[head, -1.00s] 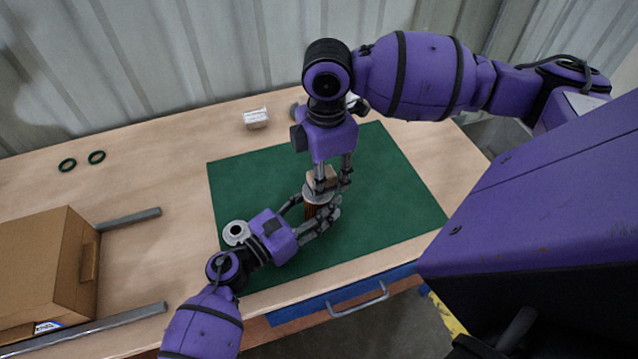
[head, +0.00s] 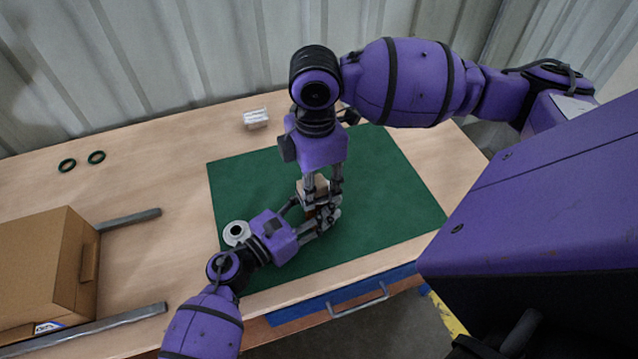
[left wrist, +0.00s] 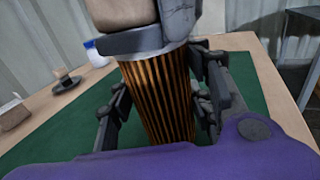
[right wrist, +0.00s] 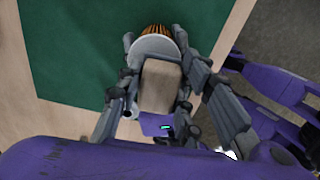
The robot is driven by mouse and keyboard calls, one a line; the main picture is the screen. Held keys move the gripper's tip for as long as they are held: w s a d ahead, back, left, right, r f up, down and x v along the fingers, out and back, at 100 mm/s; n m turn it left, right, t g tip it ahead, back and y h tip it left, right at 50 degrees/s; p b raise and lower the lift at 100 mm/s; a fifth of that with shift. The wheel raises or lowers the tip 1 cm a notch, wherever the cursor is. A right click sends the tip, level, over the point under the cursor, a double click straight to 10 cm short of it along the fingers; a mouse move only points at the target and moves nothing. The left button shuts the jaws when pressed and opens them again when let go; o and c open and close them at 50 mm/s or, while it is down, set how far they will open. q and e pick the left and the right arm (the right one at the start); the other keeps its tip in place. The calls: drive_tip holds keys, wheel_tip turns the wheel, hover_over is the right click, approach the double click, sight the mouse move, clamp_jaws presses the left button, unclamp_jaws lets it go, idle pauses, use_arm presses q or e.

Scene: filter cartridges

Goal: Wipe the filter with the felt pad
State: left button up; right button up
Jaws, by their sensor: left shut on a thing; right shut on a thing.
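The filter (left wrist: 158,98), a brown pleated cylinder with a pale metal end cap, stands about upright in the left wrist view. My left gripper (head: 318,224) is shut on it, with fingers on both sides. In the head view the filter is mostly hidden. The felt pad (right wrist: 161,86), a beige block, is shut between the fingers of my right gripper (head: 325,208). The pad (head: 313,188) is at the filter's top end, above my left gripper. The right wrist view shows it overlapping the cap, with pleats (right wrist: 153,30) beyond. Whether pad and cap touch is unclear.
A green mat (head: 385,190) lies under both grippers. A pale ring-shaped part (head: 236,233) is beside my left gripper. A cardboard box (head: 45,265) stands at left near grey rails (head: 130,219).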

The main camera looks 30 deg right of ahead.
drive_tip(key=shift+w+d, duration=0.8)
drive_tip(key=shift+d, duration=1.45)
drive_tip(key=shift+s+a+f, duration=0.1)
drive_tip(key=shift+s+a, duration=0.25)
drive_tip(key=shift+a, duration=0.6)
drive_tip(key=shift+s+a+f, duration=0.1)
drive_tip(key=shift+s+a, duration=0.25)
drive_tip(key=shift+a, duration=0.55)
drive_tip(key=shift+s+a, duration=0.35)
drive_tip(key=shift+a, duration=0.6)
drive_tip(key=w+d, duration=0.2)
drive_tip(key=d, duration=0.3)
drive_tip(key=shift+d+r, duration=0.25)
drive_tip(key=shift+d, duration=0.1)
wheel_tip(320, 180, up, 8)
use_arm(q)
drive_tip(key=o, duration=1.3)
drive_tip(key=shift+c, duration=0.2)
